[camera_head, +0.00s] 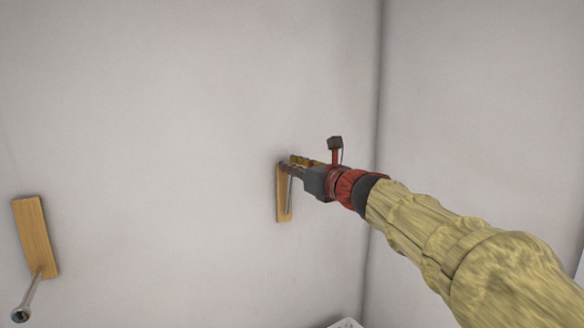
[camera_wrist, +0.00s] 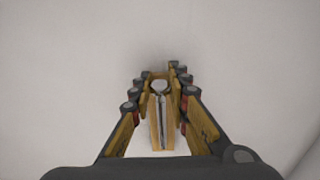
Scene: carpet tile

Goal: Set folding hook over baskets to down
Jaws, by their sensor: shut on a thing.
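A folding hook is on the wall near the corner, made of a wooden back plate (camera_head: 281,206) and a metal rod (camera_head: 289,196). The rod lies close along the plate, its round end (camera_wrist: 160,87) at the fingertips in the wrist view. The plate also shows in the wrist view (camera_wrist: 155,135). My gripper (camera_head: 291,166) reaches in from the right at the plate's upper part. Its fingers (camera_wrist: 161,76) are on both sides of the rod's end and shut on it. The exact contact is partly hidden by the fingers.
Another wooden plate (camera_head: 35,237) is on the wall at far left, its metal rod (camera_head: 32,292) sticking out and down. A white rim (camera_head: 346,323), perhaps a basket, shows at the bottom edge. The wall corner is right of my gripper. The wall between the hooks is bare.

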